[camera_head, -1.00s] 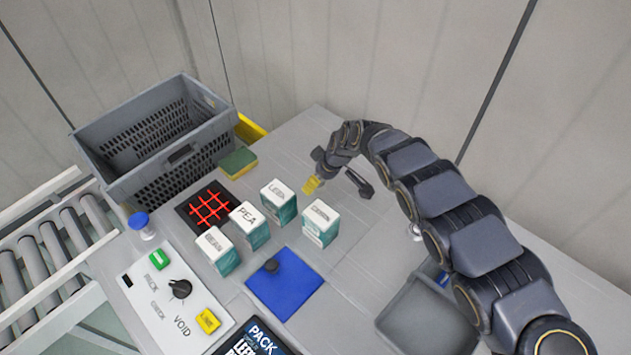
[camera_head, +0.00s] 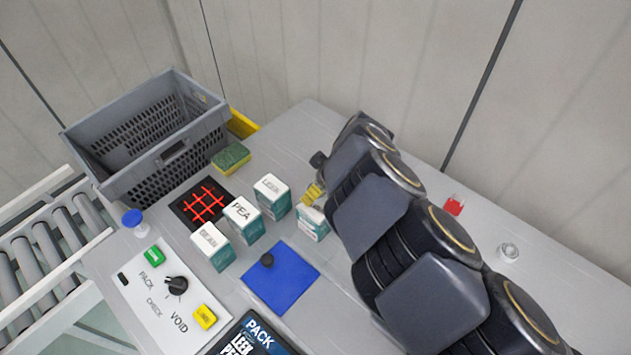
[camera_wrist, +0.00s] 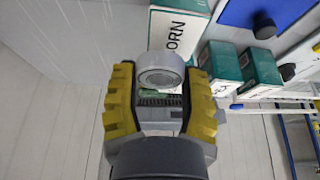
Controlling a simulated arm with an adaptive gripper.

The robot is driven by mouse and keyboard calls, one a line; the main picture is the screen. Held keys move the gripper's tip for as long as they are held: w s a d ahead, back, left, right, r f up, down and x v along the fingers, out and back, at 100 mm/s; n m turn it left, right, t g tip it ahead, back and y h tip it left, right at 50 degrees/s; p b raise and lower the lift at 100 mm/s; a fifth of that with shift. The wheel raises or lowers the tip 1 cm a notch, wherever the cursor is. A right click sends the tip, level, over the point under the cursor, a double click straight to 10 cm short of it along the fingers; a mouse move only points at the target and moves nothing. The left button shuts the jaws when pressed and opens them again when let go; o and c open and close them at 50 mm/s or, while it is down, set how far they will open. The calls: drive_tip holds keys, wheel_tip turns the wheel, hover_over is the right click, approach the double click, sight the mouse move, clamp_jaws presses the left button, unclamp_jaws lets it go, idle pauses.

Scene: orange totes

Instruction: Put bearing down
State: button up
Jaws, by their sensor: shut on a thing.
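The bearing (camera_wrist: 162,72), a silver ring with a pale face, is between the yellow fingertips of my gripper (camera_wrist: 160,88) in the wrist view. My gripper is shut on it. In the head view my gripper (camera_head: 312,194) is largely behind my arm, with only some yellow finger showing, and I cannot make out the bearing there. The gripper is close beside the white and teal CORN box (camera_head: 313,222). In the wrist view the CORN box (camera_wrist: 178,38) stands just behind the bearing; I cannot tell whether they touch.
LEEK (camera_head: 271,196), PEA (camera_head: 243,221) and BEAN (camera_head: 212,246) boxes stand left of CORN. A blue mat (camera_head: 290,283) with a dark knob lies in front. A grey crate (camera_head: 195,137) is at back left. A red item (camera_head: 454,205) and a small clear round thing (camera_head: 508,252) lie right.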

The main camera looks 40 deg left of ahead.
sight(318, 200)
drive_tip(key=shift+s+d+r, duration=0.15)
drive_tip(key=shift+d+r, duration=0.2)
drive_tip(key=shift+s+d+r, duration=0.4)
drive_tip(key=shift+s+d, duration=0.3)
drive_tip(key=shift+d, duration=0.05)
